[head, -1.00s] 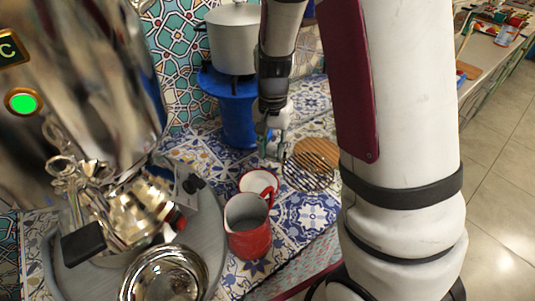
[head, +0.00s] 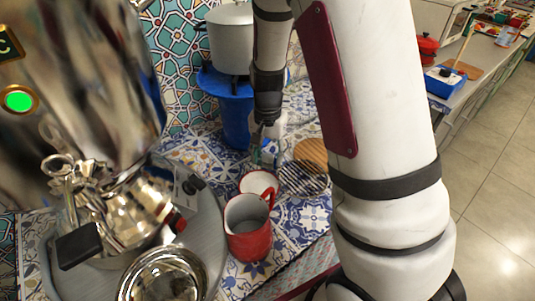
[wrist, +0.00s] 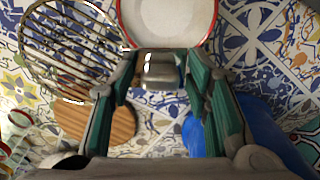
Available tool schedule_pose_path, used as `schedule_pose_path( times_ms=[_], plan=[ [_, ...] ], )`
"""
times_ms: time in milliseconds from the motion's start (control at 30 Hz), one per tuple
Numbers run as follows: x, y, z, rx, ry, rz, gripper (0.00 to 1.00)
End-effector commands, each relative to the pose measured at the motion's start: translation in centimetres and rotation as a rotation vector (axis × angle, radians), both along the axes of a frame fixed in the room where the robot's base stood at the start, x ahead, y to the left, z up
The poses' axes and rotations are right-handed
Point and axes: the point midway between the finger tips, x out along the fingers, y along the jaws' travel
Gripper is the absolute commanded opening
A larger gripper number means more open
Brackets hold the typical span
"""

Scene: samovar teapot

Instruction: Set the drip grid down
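The drip grid (head: 301,179) is a round wire grid. In the head view it is just right of my gripper (head: 266,154), above or at the patterned tiles; its exact height is unclear. In the wrist view the grid (wrist: 72,48) fills the upper left, its rim reaching the left finger. My gripper (wrist: 161,72) has its fingers close around a shiny metal piece (wrist: 160,70) that appears to be the grid's grip. The joint between piece and grid is hidden by the left finger.
A red-rimmed white dish (head: 258,183) and a red jug (head: 247,228) stand left of the grid. A round wooden board (head: 311,152) lies behind it. The blue stand (head: 236,125) bears a pot (head: 231,35). The samovar (head: 85,90) and its tray (head: 210,240) are at left.

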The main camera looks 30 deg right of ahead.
Motion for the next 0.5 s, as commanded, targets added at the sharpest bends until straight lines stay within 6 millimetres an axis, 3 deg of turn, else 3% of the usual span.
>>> schedule_pose_path(
  times_ms=[333,500],
  plan=[
    [0.0,0.0,0.4,0.000,-0.001,0.000,0.48],
    [0.0,0.0,2.5,-0.001,-0.004,0.001,0.48]
  ],
)
